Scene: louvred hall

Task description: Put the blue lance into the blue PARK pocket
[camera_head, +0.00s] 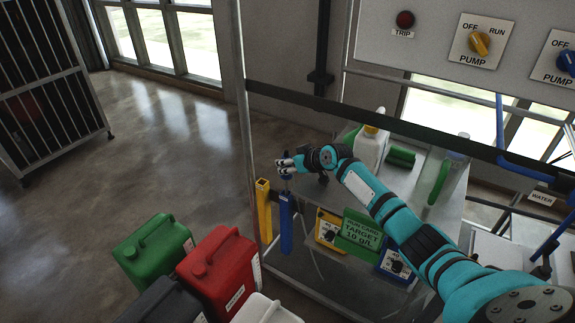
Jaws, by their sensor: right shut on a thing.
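My right gripper (284,168), on the teal arm reaching in from the lower right, is shut on the blue lance (287,184). Only a short dark-blue piece of the lance shows below the fingers. It lines up with the top of the upright blue pocket (286,222). Whether its lower end is inside the pocket or in front of it, I cannot tell. A yellow pocket (263,212) stands just left of the blue one. My left gripper is not in view.
Green (150,250), red (218,270) and other canisters stand at the lower left, close to the pockets. A white bottle (371,150) and a green-filled cylinder (441,178) stand on the bench behind my arm. A green target card (360,232) hangs in front.

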